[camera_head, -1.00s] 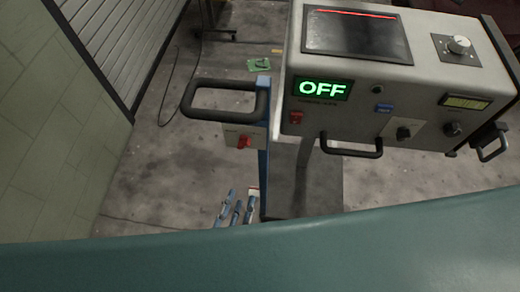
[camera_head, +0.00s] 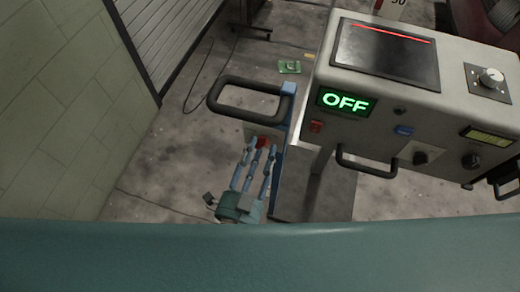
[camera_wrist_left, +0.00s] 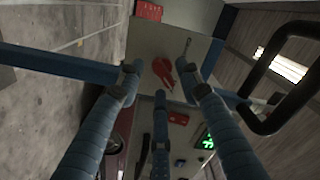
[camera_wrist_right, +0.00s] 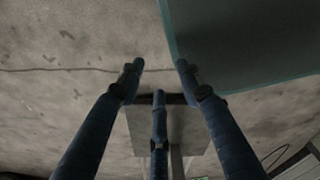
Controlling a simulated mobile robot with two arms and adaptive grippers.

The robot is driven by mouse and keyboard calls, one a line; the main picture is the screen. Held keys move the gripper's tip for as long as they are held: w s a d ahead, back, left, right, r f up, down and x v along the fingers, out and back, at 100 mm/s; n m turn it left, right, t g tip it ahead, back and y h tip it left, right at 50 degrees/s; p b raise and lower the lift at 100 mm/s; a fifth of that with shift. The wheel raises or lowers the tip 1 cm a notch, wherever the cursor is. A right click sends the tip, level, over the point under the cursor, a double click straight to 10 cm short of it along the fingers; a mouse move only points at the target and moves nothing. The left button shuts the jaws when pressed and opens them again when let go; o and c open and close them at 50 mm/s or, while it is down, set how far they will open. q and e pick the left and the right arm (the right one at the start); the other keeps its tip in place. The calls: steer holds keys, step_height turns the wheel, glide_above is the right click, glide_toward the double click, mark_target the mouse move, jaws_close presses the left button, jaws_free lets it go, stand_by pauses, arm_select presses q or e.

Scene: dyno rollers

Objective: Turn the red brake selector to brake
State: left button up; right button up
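The red brake selector (camera_head: 262,142) sits on a pale plate beside the blue post, left of the console. It is partly covered by my left fingertips in the head view. In the left wrist view the selector (camera_wrist_left: 164,72) shows on its plate between the spread fingertips. My left gripper (camera_head: 257,154) is open, with its fingers pointing at the selector. Contact with the selector cannot be told. My right gripper (camera_wrist_right: 159,82) is open and empty over the floor; it is not seen in the head view.
The grey console (camera_head: 400,90) stands right of the selector, with a green OFF display (camera_head: 346,102) and several knobs. A black loop handle (camera_head: 215,98) juts left just above the selector. The floor to the left is clear up to the tiled wall (camera_head: 60,110).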

arm_select(q)
steer(key=shift+w, duration=0.2)
arm_select(e)
steer(key=shift+d, duration=0.1)
arm_select(q)
steer(key=shift+c, duration=0.5)
arm_select(e)
steer(key=shift+w, duration=0.1)
arm_select(q)
jaws_close()
steer(key=n+p, duration=0.2)
steer(key=n, duration=0.2)
steer(key=n+p, duration=0.2)
steer(key=n, duration=0.2)
steer(key=n+p, duration=0.1)
steer(key=n, duration=0.4)
steer(key=shift+r+p, duration=0.3)
steer(key=shift+p, duration=0.1)
steer(key=n, duration=0.4)
steer(key=shift+n, duration=0.4)
arm_select(e)
step_height(320, 180, up, 6)
steer(key=shift+a, duration=0.4)
